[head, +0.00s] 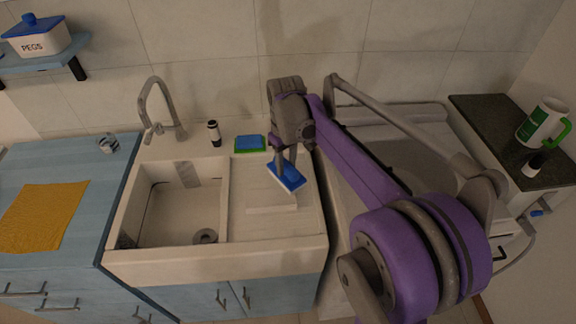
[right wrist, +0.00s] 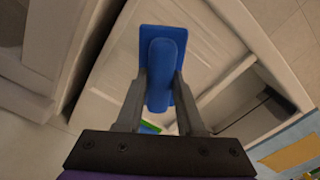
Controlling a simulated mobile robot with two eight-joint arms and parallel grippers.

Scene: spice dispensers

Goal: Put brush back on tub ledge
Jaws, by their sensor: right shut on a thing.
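The blue brush (head: 288,178) has a flat blue back with pale bristles below. My right gripper (head: 284,161) is shut on its raised handle, over the ribbed ledge (head: 304,218) to the right of the tub basin (head: 161,212). In the right wrist view, the two fingers sit on either side of the blue handle (right wrist: 160,80), with the flat back beyond. I cannot tell whether the bristles touch the ledge. My left gripper is not in view.
A blue-and-green sponge (head: 250,144) and a dark bottle with a white band (head: 214,133) stand behind the basin, beside the faucet (head: 160,105). A yellow cloth (head: 43,217) lies on the left counter. A green-and-white mug (head: 542,124) stands on the dark right counter.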

